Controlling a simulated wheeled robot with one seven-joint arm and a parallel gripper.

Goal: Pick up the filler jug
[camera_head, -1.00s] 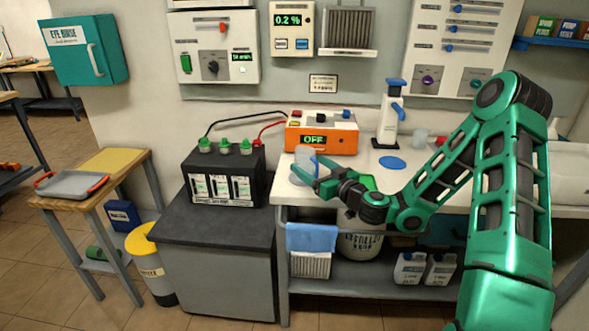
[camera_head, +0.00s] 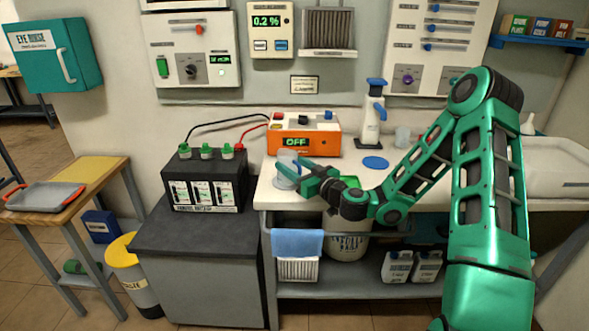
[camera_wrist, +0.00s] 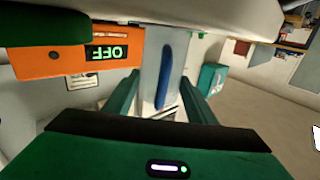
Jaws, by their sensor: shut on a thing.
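The filler jug (camera_head: 285,168) is a pale, see-through vessel at the left front end of the white counter (camera_head: 410,178). My gripper (camera_head: 304,174) reaches it from the right and is shut on it. In the wrist view the jug (camera_wrist: 150,70) stands between my two fingers, with a long blue strip on it. The fingers hide part of its body. I cannot tell whether its base touches the counter.
An orange charger (camera_head: 303,136) reading OFF stands just behind the jug. A black battery (camera_head: 205,180) with green caps is at the left on a dark cabinet. A blue disc (camera_head: 375,163) and a white blue-topped bottle (camera_head: 371,120) are to the right.

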